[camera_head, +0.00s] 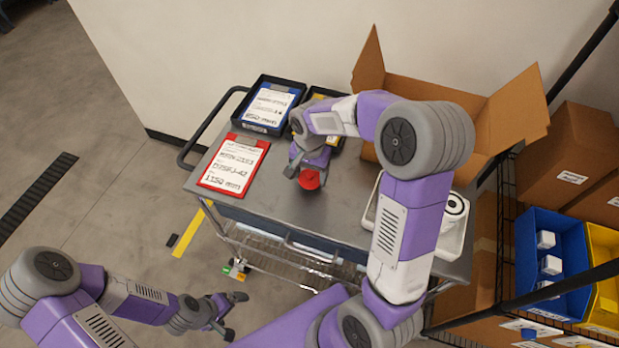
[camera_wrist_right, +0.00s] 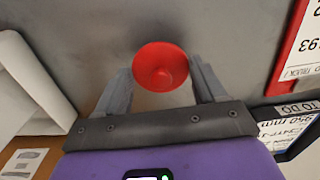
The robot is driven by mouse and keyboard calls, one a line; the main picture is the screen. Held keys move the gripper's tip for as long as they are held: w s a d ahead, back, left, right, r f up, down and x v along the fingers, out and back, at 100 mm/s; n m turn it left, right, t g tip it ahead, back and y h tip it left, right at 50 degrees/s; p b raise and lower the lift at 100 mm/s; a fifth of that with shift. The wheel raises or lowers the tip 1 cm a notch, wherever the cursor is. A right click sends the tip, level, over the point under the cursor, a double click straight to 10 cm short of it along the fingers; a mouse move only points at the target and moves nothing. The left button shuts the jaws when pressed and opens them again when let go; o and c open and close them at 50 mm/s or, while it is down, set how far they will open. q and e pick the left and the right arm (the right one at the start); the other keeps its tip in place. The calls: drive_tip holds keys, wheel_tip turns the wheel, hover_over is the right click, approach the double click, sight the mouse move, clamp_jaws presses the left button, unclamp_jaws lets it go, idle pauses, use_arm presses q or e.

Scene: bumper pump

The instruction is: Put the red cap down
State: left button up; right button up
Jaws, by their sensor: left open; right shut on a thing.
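The red cap (camera_head: 310,181) is a small red cup shape between the fingers of my right gripper (camera_head: 309,166), over the metal cart top (camera_head: 262,192). In the right wrist view the red cap (camera_wrist_right: 160,67) sits between the two grey fingertips of my right gripper (camera_wrist_right: 160,82), which is shut on it. I cannot tell whether the cap touches the cart top. My left gripper (camera_head: 233,315) is open and empty, low at the left, away from the cart and over the floor.
A red clipboard sheet (camera_head: 233,162) lies at the cart's left. An open cardboard box (camera_head: 510,115) is at the back right. Bare cart top surrounds the cap.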

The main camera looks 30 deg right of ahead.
sight(310, 175)
drive_tip(key=shift+f, duration=1)
drive_tip(key=shift+f, duration=0.15)
drive_tip(key=o, duration=1)
wheel_tip(310, 175, up, 12)
drive_tip(key=p, duration=0.2)
drive_tip(key=shift+r, duration=0.2)
drive_tip(key=shift+p, duration=0.3)
